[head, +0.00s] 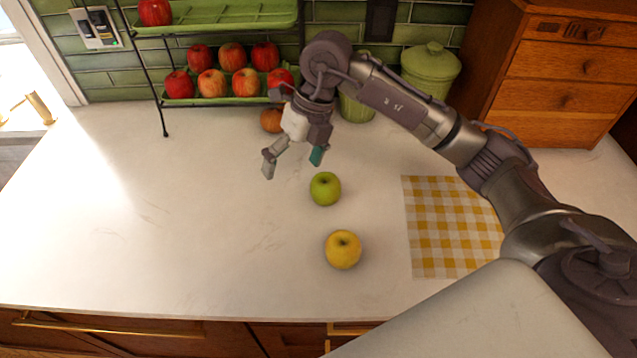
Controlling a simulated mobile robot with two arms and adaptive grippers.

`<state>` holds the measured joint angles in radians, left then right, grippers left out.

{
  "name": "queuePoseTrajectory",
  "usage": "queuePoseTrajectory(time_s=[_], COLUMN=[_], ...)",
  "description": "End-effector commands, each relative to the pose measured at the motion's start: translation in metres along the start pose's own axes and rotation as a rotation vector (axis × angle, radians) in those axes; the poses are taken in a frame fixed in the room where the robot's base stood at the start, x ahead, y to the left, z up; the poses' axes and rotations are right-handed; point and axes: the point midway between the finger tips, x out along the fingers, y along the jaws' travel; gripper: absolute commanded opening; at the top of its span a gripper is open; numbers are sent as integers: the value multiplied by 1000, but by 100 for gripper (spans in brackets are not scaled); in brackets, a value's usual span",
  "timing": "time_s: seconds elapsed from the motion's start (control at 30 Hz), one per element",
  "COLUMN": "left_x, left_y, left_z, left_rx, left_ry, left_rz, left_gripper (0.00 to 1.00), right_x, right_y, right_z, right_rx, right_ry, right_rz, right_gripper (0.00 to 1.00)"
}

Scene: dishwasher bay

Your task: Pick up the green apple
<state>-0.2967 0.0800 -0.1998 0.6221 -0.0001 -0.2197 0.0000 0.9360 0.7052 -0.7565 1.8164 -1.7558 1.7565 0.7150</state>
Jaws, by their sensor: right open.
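The green apple (325,189) sits alone on the white counter near the middle of the head view. My right gripper (292,160) is open and empty, with its fingers pointing down. It is up and to the left of the green apple in the picture, apart from it. A yellow apple (343,249) sits on the counter in front of the green one. My left gripper is not in view.
A rack with green trays (222,95) holding several red apples stands at the back. An orange fruit (271,120) sits partly behind my gripper. A green lidded jar (431,69), wooden drawers (567,65) and a yellow checked cloth (450,228) are at right. The counter's left is clear.

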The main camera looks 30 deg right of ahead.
Motion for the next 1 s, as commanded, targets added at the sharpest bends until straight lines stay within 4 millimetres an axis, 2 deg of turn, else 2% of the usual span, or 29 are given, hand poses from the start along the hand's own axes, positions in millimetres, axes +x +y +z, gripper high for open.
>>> queuePoseTrajectory(time_s=[0.03, 0.1, 0.2, 0.27, 0.6, 0.83, 1.0], left_x=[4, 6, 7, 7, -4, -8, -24], left_y=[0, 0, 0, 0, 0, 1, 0], left_z=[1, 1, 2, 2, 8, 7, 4], left_rx=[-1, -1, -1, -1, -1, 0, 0], left_ry=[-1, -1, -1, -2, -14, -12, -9], left_rz=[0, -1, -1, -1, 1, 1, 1], left_gripper=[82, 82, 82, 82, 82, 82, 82], right_x=[-10, -24, -34, -31, 26, 43, 63], right_y=[-26, -50, -69, -75, -94, -99, -104], right_z=[1, 0, -3, -5, -9, -10, -12], right_rx=[37, 83, 124, 134, 136, 133, 134], right_ry=[7, 21, 33, 39, 43, 40, 44], right_rz=[-110, -220, -306, -325, -328, -326, -325], right_gripper=[100, 100, 100, 100, 100, 100, 100])
